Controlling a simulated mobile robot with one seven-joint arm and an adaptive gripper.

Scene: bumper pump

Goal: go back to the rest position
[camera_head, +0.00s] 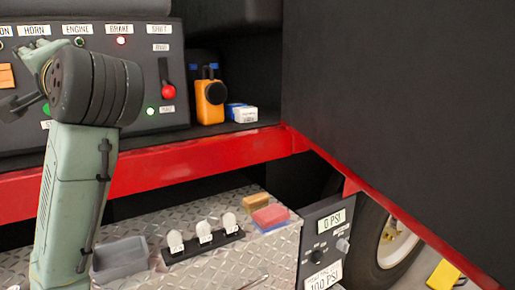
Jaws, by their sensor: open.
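My arm (78,190) rises from the lower left of the head view to a dark round wrist joint (95,88). My gripper (20,102) shows only in part at the left edge, in front of the control panel (140,70). It is open, with nothing seen in it. The wrist hides part of the panel. The panel carries labels such as HORN, ENGINE, BRAKE and SHIFT, and a lever with a red knob (169,92).
An orange device (210,100) and a small box (243,114) stand right of the panel. A red beam (200,160) runs below. The diamond-plate step (205,262) holds a grey bin (120,260), white switches (204,231) and red block (270,215). A pressure unit (325,245) stands right.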

